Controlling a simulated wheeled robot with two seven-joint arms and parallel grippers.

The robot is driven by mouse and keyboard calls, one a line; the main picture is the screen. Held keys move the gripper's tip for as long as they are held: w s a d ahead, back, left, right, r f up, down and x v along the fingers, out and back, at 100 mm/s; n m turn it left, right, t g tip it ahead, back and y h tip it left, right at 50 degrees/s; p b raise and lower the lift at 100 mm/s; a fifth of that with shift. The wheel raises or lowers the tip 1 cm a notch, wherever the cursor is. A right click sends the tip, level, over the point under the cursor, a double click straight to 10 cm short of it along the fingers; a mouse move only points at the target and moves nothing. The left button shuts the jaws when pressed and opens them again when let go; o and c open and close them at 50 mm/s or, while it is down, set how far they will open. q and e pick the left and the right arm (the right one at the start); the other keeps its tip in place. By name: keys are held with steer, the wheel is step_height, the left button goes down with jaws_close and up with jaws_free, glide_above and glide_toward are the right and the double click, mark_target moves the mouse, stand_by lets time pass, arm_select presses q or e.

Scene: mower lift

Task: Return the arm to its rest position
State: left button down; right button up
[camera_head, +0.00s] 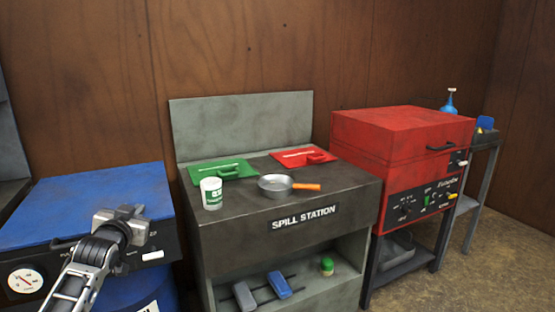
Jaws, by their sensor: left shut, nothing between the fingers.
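My left arm comes in from the lower left, and its gripper (122,225) is in front of a blue-topped machine (95,200) with a round gauge. The left gripper is shut and holds nothing. It covers part of the machine's front edge. My right gripper is not in view.
A dark spill station (215,232) stands in the middle. On it are a white cup (211,193), a pan (275,185) with an orange handle, a green tray (222,170) and a red tray (303,158). A red machine (400,145) stands right; open floor (500,270) lies at lower right.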

arm_select(q)
steer(key=s+d+f+m+g+h, duration=0.1)
steer(key=s+d+f+g+h, duration=0.1)
steer(key=s+d+f, duration=0.55)
steer(key=s+d+f+g+h, duration=0.1)
steer(key=s+d+f, duration=0.4)
steer(key=s+f, duration=0.55)
steer(key=s+d+f+g+h, duration=0.1)
steer(key=s+d, duration=0.3)
steer(key=s, duration=0.6)
steer(key=s+d+f+g+h, duration=0.1)
steer(key=s+d+f, duration=0.2)
steer(key=s, duration=0.6)
steer(key=shift+s+d+n+g, duration=0.35)
steer(key=shift+d+n+g, duration=0.05)
steer(key=shift+d, duration=0.2)
